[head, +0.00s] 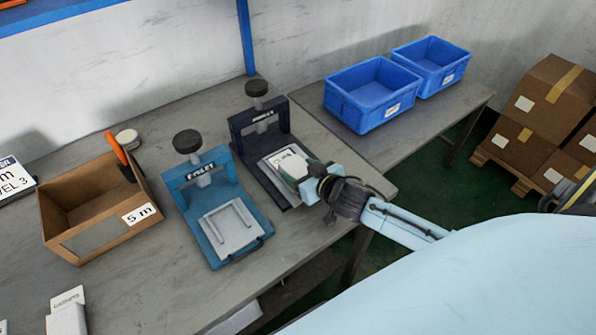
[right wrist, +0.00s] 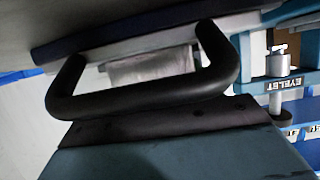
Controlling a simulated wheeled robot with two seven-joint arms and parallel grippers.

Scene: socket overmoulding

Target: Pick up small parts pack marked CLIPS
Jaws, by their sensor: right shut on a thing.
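The small parts pack marked CLIPS (head: 287,163), white with dark lettering, is at the bed of the dark navy press (head: 262,128). My left gripper is not in view.
The teal EYELET press (head: 235,225) stands left of the navy one. Left of it is a cardboard box (head: 85,240) marked 5 m with an orange-handled tool (head: 121,155). Two blue bins (head: 372,95) (head: 432,65) stand on the right table. Cartons (head: 540,115) are stacked beyond.

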